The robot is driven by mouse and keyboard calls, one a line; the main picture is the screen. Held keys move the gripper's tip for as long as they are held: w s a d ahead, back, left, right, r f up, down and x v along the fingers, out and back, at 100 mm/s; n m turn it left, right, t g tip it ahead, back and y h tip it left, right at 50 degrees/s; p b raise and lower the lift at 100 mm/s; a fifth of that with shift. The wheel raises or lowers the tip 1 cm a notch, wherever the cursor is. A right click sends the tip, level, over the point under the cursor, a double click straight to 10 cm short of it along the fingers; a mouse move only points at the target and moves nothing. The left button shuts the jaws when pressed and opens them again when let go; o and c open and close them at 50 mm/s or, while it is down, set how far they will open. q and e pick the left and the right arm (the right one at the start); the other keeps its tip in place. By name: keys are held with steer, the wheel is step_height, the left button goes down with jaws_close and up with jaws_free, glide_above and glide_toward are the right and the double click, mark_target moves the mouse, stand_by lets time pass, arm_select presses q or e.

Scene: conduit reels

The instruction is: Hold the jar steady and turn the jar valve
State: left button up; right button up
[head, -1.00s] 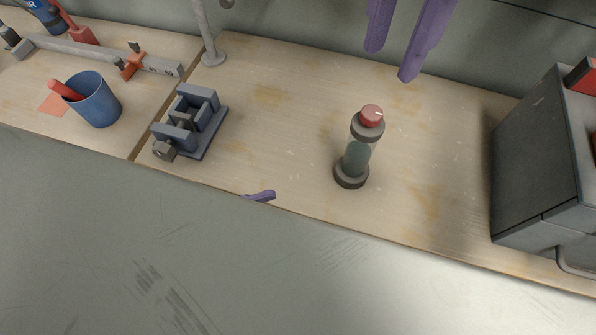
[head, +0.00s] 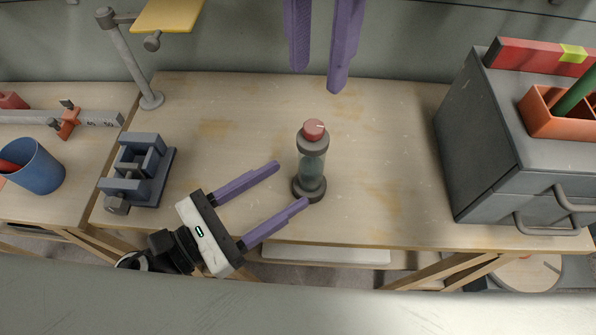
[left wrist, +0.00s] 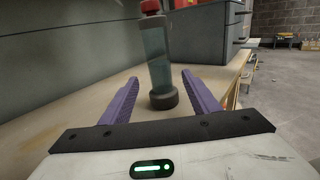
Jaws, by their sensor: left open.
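The jar (head: 312,168) stands upright on the bench, with a clear greenish body between dark collars. Its red valve (head: 314,130) is on top. My left gripper (head: 292,184) is open, its purple fingers pointing at the lower part of the jar. In the left wrist view the jar (left wrist: 158,62) stands just beyond and between the open fingertips (left wrist: 158,80), and nothing is gripped. My right gripper (head: 318,80) hangs above and behind the jar at the top edge of the head view. Its two fingers are apart, with no object between them.
A blue-grey vise (head: 140,170) sits left of my left gripper. A stand (head: 135,62) with a yellow plate is at the back left. A grey drawer cabinet (head: 470,150) with an orange bin (head: 560,118) stands at the right. The bench (head: 395,150) is clear between jar and cabinet.

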mark_target(300, 177)
arm_select(q)
steer(key=x, duration=0.6)
steer(key=shift+w+d, duration=0.2)
steer(key=shift+d, duration=0.15)
